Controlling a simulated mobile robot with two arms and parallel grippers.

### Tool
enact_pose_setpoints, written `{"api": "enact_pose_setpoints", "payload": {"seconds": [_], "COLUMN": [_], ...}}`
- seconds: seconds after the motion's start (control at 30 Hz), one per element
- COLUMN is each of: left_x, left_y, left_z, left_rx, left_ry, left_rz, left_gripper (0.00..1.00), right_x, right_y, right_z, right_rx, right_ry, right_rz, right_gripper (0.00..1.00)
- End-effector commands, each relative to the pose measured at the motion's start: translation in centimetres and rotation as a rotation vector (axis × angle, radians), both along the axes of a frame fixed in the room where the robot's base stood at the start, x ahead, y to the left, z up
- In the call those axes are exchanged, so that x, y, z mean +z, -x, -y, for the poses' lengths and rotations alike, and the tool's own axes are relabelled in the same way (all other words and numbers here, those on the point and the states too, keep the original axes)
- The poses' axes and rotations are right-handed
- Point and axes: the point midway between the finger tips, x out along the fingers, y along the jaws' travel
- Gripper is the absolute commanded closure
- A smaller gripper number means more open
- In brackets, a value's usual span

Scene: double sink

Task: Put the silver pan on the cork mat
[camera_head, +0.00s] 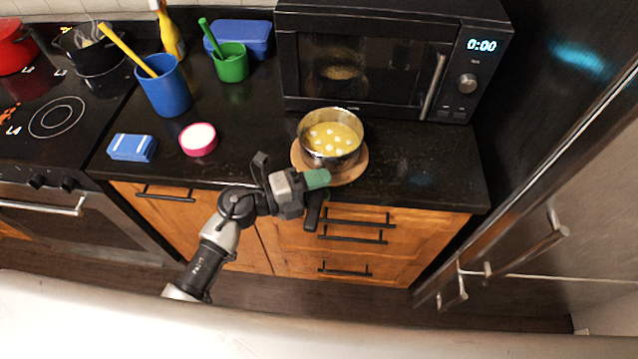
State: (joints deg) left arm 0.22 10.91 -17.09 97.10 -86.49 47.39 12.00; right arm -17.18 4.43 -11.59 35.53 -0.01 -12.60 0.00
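The silver pan (309,152) holds yellow liquid with several white pieces and is at the front of the counter, below the microwave. It appears to rest on the round cork mat (349,176), whose rim shows at the left, front and right of the pan. The pan's green handle (317,179) points toward the front left. My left gripper (288,187) is at the handle's end, its dark fingers spread wide apart. It looks open and not clamped on the handle; the exact contact is hidden. My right gripper is not in view.
A black microwave (375,60) stands close behind the pan. Left on the counter are a pink-rimmed round dish (198,139), a blue sponge-like block (132,147), a blue cup (166,90) and a green cup (231,65). The counter right of the mat is clear.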

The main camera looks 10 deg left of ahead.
Motion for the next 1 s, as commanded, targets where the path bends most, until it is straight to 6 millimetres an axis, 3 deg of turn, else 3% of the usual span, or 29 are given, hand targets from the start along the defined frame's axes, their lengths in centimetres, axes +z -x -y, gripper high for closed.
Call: {"api": "enact_pose_setpoints", "payload": {"seconds": [0.27, 0.7, 1.0], "left_x": [0.1, 0.3, 0.7], "left_y": [0.3, 4.0, 5.1], "left_z": [-0.7, -8.5, -10.9], "left_rx": [0.002, -0.001, 0.000], "left_ry": [-0.002, -0.004, 0.000], "left_rz": [-0.001, -0.001, 0.000], "left_gripper": [0.57, 0.57, 0.57], "right_x": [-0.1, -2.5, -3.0], "right_y": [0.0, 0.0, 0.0], "right_z": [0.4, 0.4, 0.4], "right_rx": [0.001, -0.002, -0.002], "right_ry": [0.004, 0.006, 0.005], "right_rz": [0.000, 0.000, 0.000], "right_gripper": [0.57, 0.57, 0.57]}}
